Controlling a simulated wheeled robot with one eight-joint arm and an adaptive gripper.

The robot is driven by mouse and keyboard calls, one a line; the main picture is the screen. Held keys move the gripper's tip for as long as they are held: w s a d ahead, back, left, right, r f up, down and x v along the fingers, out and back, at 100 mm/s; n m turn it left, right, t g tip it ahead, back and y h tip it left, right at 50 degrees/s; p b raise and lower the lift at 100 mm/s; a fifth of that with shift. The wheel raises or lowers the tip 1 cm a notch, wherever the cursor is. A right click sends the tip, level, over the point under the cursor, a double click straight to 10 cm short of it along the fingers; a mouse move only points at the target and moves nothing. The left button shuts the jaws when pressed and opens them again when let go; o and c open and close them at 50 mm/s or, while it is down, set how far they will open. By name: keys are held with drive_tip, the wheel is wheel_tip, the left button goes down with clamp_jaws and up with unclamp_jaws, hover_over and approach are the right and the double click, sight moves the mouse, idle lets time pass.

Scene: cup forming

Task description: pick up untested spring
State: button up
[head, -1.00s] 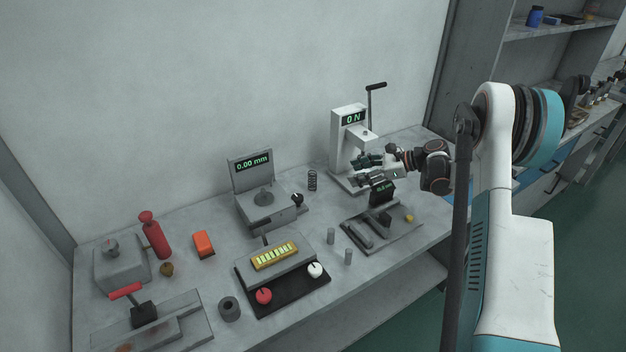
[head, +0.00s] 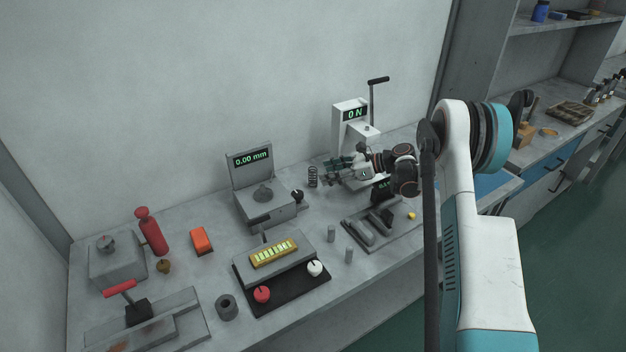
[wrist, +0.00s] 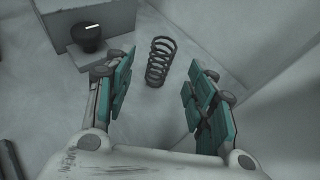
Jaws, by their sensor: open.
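The spring (head: 312,176) is a dark coil standing upright on the grey workbench, between the 0.00 mm gauge and the 0 N press. In the wrist view the spring (wrist: 160,62) stands just beyond and between the two teal-padded fingers. My gripper (head: 333,171) is open and empty, to the right of the spring in the head view and close to it. The open fingers also show in the wrist view (wrist: 156,90), one on each side of the spring's line. I cannot tell whether any finger touches it.
The gauge (head: 262,203) with its black knob (head: 297,195) stands left of the spring. The press (head: 350,115) stands behind my gripper. Two small grey cylinders (head: 332,233) and a black tray (head: 290,297) lie nearer the front. Bare bench surrounds the spring's base.

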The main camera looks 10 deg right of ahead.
sight(317, 186)
drive_tip(key=b+x, duration=0.2)
drive_tip(key=x, duration=0.3)
drive_tip(key=shift+w, duration=0.1)
drive_tip(key=shift+r, duration=0.15)
drive_tip(key=c, duration=1)
